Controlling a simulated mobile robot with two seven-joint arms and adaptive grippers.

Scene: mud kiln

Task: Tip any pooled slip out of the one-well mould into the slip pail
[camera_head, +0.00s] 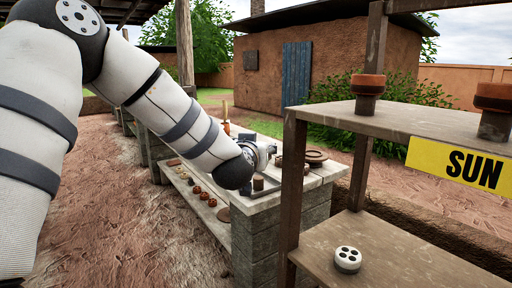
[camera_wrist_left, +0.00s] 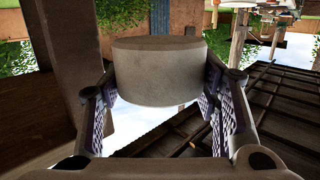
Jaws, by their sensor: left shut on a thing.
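My left gripper (camera_wrist_left: 160,98) is shut on a plain, pale grey round block (camera_wrist_left: 158,75), which looks like the one-well mould. Its fingers press on both sides of it. No well or pooled slip shows on the faces in view. The left wrist picture is upside down, with the ground at the top and sky below. In the head view my left arm reaches over the bench, and its gripper (camera_head: 262,153) is small and partly hidden by the wrist. I cannot pick out the slip pail. My right gripper is not in view.
The stone bench (camera_head: 290,192) holds a small brown cylinder (camera_head: 258,183) and round brown dishes (camera_head: 315,156). A wooden shelf (camera_head: 400,120) stands close on the right, with clay pieces (camera_head: 367,84) above and a white disc with several holes (camera_head: 347,260) below.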

